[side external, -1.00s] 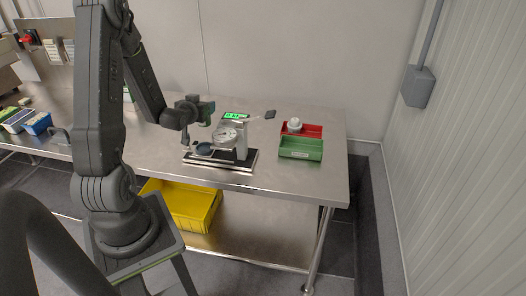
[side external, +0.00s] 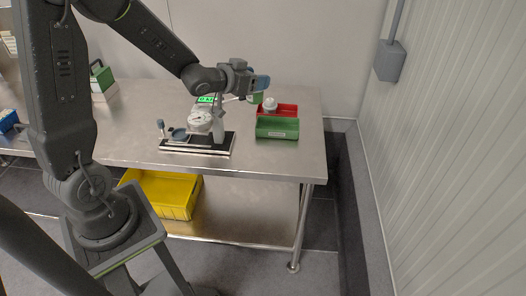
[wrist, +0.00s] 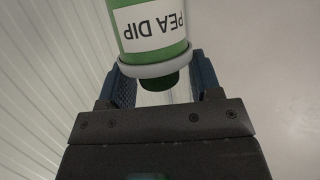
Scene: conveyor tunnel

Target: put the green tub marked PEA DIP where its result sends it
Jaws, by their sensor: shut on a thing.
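My gripper (side external: 262,82) is shut on the green tub (side external: 256,98) and holds it in the air above the back of the table, by the red bin. In the wrist view the tub (wrist: 150,25) shows a white label reading PEA DIP, upside down in the picture, and a pale rim between the fingers. The test stand (side external: 218,130), with a round dial (side external: 200,121) and a lit green display (side external: 206,99), is left of my gripper. The display text is too small to read. The green bin (side external: 277,133) and red bin (side external: 288,109) are at the right.
A white tub (side external: 270,104) sits in the red bin; the green bin looks empty. A yellow crate (side external: 165,196) stands on the shelf below. A green item (side external: 102,77) is at the table's back left. Bare table lies right of the bins.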

